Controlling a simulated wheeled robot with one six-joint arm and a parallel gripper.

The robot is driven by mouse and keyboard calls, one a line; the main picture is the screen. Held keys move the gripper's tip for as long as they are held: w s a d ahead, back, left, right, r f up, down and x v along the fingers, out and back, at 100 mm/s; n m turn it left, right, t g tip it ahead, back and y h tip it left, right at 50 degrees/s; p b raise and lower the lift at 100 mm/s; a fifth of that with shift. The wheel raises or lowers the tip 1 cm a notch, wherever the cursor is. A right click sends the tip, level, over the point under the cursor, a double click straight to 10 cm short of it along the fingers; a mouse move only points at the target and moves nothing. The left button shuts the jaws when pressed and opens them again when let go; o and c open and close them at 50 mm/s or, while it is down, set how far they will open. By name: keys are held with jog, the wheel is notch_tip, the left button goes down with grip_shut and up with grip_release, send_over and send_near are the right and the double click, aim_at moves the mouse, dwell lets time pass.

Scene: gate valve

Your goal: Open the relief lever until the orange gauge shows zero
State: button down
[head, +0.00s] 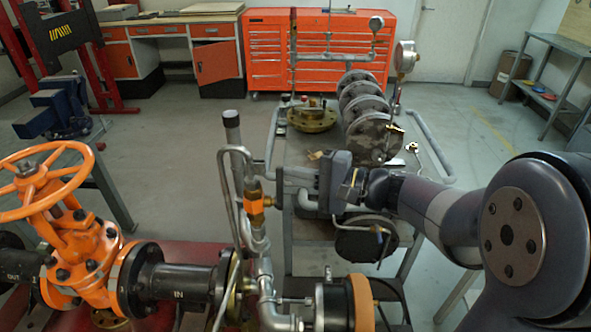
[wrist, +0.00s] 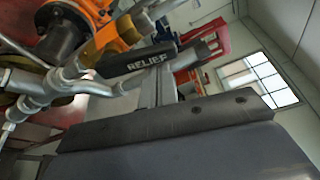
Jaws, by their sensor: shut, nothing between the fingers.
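The relief lever shows in the head view as an upright bar with a dark grip (head: 232,127), above the pipework left of centre. In the wrist view its black grip marked RELIEF (wrist: 148,61) lies across the upper middle. My gripper (head: 284,173) is shut and empty, pointing left, to the right of the lever and below the grip's top. I see no hold on the lever; whether they touch is unclear. The orange-rimmed gauge (head: 361,303) is at the bottom centre of the head view, seen edge-on, so its reading is hidden.
The orange gate valve with its handwheel (head: 45,182) stands at the left. A brass fitting with an orange part (head: 255,205) sits by the lever. Open floor lies beyond, before an orange tool cabinet (head: 262,50).

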jog(key=shift+f+b, duration=0.2)
jog(key=shift+b, duration=0.8)
jog(key=n+b, duration=0.1)
jog(key=b, duration=0.3)
jog(key=s+n+y+b, duration=0.1)
jog(key=b, duration=0.3)
jog(key=shift+s+r+n+t, duration=0.15)
jog(key=shift+r+n+t, duration=0.15)
jog(key=shift+r+n, duration=0.1)
jog(key=shift+r, duration=0.1)
jog(key=shift+d, duration=0.1)
jog(key=b+v, duration=0.1)
jog(key=v, duration=0.9)
jog(key=shift+d, duration=0.35)
jog(key=shift+s+a, duration=0.1)
